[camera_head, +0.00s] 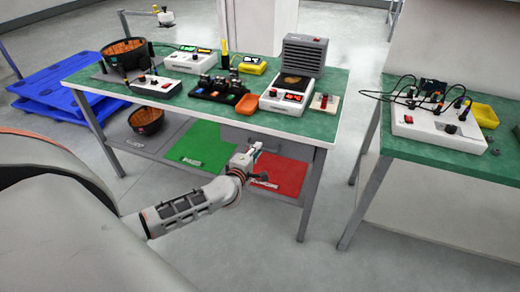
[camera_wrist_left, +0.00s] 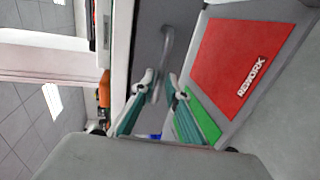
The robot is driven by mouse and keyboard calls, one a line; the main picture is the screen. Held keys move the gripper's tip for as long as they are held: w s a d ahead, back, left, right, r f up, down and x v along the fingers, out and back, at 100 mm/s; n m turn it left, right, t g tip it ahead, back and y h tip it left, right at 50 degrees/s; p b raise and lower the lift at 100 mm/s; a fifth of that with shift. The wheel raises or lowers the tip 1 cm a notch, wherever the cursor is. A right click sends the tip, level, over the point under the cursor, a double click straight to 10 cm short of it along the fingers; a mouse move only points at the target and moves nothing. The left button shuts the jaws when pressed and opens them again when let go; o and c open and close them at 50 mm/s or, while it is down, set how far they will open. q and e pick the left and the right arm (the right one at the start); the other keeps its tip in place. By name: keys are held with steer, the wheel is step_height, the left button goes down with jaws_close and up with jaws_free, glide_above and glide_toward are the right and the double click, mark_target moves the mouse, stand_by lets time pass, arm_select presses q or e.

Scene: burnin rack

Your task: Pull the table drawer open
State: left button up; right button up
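The table drawer (camera_head: 290,150) is a grey box under the right part of the green-topped table; it looks closed. Its front also shows in the left wrist view (camera_wrist_left: 148,38), with a curved grey bar handle (camera_wrist_left: 166,48). My left gripper (camera_head: 254,152) is at the drawer front in the head view and hides part of it. In the left wrist view my left gripper (camera_wrist_left: 161,80) has its fingers apart, one on each side of the handle's lower end. I cannot tell whether either finger touches the handle. My right gripper is not in view.
The table (camera_head: 330,118) carries devices, a black bowl (camera_head: 125,55) and an orange tray (camera_head: 249,104). Below, a shelf holds a green mat (camera_head: 203,142) and a red mat (camera_head: 284,177). A second table (camera_head: 430,158) stands right, with floor between.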

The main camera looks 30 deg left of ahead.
arm_select(q)
steer(key=shift+x, duration=1.2)
jaws_close()
steer(key=shift+s, duration=0.1)
